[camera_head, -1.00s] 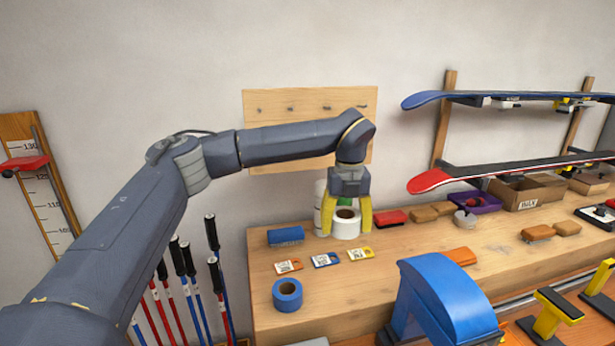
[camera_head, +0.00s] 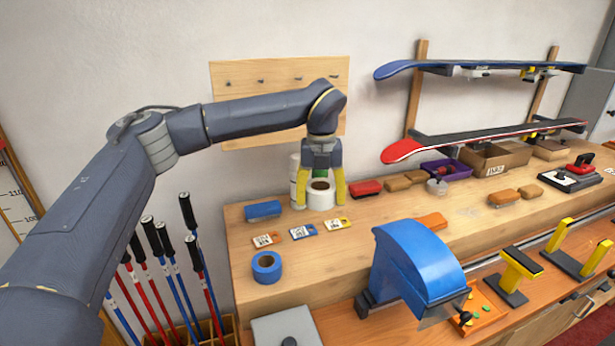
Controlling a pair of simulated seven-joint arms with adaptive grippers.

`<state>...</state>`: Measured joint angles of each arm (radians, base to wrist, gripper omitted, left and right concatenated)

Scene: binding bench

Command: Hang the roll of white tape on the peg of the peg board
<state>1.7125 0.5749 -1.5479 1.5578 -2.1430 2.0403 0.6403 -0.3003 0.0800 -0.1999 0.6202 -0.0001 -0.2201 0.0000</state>
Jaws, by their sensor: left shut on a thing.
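The roll of white tape (camera_head: 320,197) stands near the back of the wooden bench, its hole facing up. My left gripper (camera_head: 320,200) points down with its yellow fingers on either side of the roll, shut on it. The roll seems to be at bench level; I cannot tell if it touches the top. The peg board (camera_head: 225,95) is on the wall behind, with several dark pegs (camera_head: 261,82) in a row along its upper part. My left arm hides part of the board. My right gripper is not in view.
A white and green bottle (camera_head: 296,172) stands just behind the gripper. A blue tape roll (camera_head: 267,267), a blue block (camera_head: 263,210) and small tagged cards (camera_head: 303,230) lie to the left and front. A red block (camera_head: 367,188) lies close on the right. Skis or boards hang at right.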

